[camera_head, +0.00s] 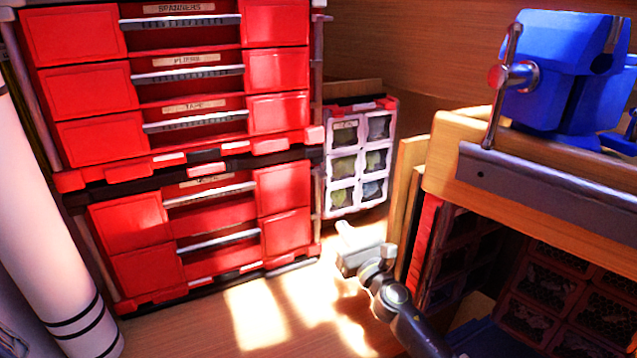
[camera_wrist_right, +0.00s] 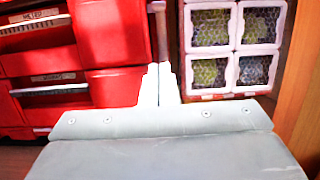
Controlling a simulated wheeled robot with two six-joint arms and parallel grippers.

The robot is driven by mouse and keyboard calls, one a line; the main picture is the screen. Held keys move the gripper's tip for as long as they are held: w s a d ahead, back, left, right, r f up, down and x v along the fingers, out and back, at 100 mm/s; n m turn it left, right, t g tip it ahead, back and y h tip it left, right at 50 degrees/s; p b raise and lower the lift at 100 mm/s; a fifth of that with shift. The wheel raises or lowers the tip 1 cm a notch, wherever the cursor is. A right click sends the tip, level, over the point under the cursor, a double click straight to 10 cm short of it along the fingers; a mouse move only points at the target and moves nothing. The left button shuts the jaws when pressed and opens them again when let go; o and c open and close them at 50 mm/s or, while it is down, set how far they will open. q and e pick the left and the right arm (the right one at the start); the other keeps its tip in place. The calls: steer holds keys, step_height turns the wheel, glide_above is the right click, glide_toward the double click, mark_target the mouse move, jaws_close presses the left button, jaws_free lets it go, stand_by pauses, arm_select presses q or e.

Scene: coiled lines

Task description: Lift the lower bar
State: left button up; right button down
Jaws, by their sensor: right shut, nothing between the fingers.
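A red drawer chest (camera_head: 225,262) stands in two stacked sections, with grey horizontal bars across its drawer fronts. The lowest of these bars (camera_head: 218,238) is on the bottom drawer. A thin upright grey bar (camera_head: 316,190) runs along the lower section's right edge; an upright bar also shows in the right wrist view (camera_wrist_right: 161,35). I cannot tell which one the task calls the lower bar. My right gripper (camera_head: 345,228) is shut and empty, right of the chest. In the wrist view its fingertips (camera_wrist_right: 160,82) appear below the upright bar; contact cannot be told. My left gripper is not in view.
A white small-drawer cabinet (camera_head: 358,160) stands behind, right of the chest. A wooden workbench (camera_head: 455,150) with a blue vise (camera_head: 560,75) is close on the right. White rolls (camera_head: 45,230) stand at the left. The sunlit floor (camera_head: 285,310) before the chest is clear.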

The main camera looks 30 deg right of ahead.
steer(key=shift+s, duration=0.1)
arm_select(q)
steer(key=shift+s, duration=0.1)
